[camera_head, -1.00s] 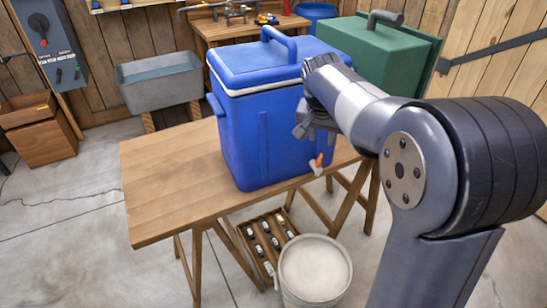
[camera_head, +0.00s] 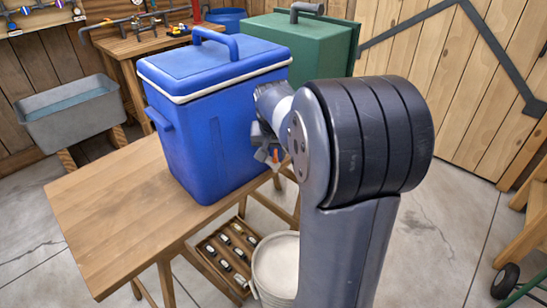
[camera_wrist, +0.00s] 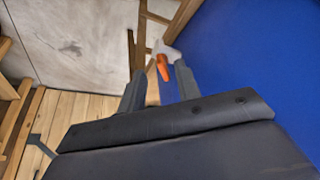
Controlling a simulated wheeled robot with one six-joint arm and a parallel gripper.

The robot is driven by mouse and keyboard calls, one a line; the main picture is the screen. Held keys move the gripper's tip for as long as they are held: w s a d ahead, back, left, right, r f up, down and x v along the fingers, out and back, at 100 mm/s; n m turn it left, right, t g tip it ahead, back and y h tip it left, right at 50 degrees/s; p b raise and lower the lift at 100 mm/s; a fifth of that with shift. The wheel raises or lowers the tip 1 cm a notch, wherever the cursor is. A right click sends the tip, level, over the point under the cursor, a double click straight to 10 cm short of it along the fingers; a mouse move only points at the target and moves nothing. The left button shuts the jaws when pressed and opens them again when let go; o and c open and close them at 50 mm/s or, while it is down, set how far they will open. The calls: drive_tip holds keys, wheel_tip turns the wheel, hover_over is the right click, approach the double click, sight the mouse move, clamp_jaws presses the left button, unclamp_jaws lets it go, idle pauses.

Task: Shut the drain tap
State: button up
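The blue cooler (camera_head: 210,135) stands upright on the wooden trestle table (camera_head: 110,205), its lid on. Its drain tap (camera_head: 275,156) has an orange lever and sits low on the cooler's right side, mostly hidden by my gripper (camera_head: 266,150) in the head view. In the wrist view the orange lever of the drain tap (camera_wrist: 162,68) and its white body show just beyond the fingertips. My gripper (camera_wrist: 159,82) is open, its two fingers apart on either side of the line to the lever. I cannot tell whether either finger touches it.
A pale bucket (camera_head: 276,268) stands on the floor below the tap side, with a crate of bottles (camera_head: 228,252) beside it. A green box (camera_head: 310,50) is behind the cooler. A grey trough (camera_head: 72,112) stands at left. Floor at right is mostly clear.

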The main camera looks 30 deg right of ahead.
sight(275, 158)
drive_tip(key=shift+x, duration=1.55)
clamp_jaws()
